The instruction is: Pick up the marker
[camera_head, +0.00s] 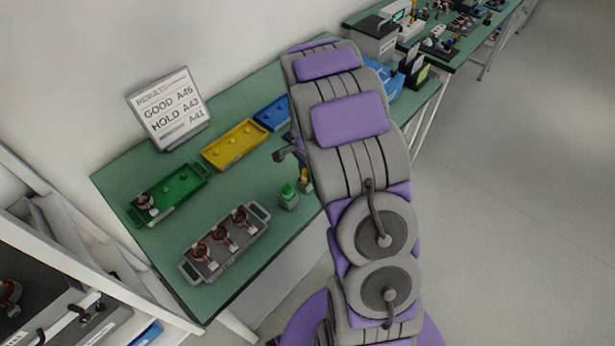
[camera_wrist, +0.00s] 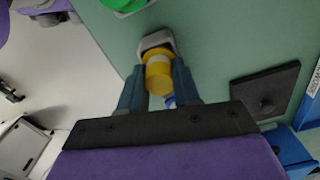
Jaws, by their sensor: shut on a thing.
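The yellow marker (camera_wrist: 158,76) is between the two fingers of my gripper (camera_wrist: 157,72) in the wrist view, and the fingers are shut on it. Its far end is at a small grey holder (camera_wrist: 155,42); I cannot tell whether it still sits in it. A small blue part (camera_wrist: 170,102) shows between the fingers. In the head view the yellow marker (camera_head: 306,183) is partly hidden by my arm, beside a green-topped item (camera_head: 288,190) in a grey holder. My fingers are not clearly visible there.
The green table (camera_head: 230,190) holds a green tray (camera_head: 180,190), a yellow tray (camera_head: 235,145), a blue tray (camera_head: 272,112) and a grey tray (camera_head: 190,268) with copper stators. A results sign (camera_head: 168,108) stands at the back. A black plate (camera_wrist: 264,92) lies right of my gripper.

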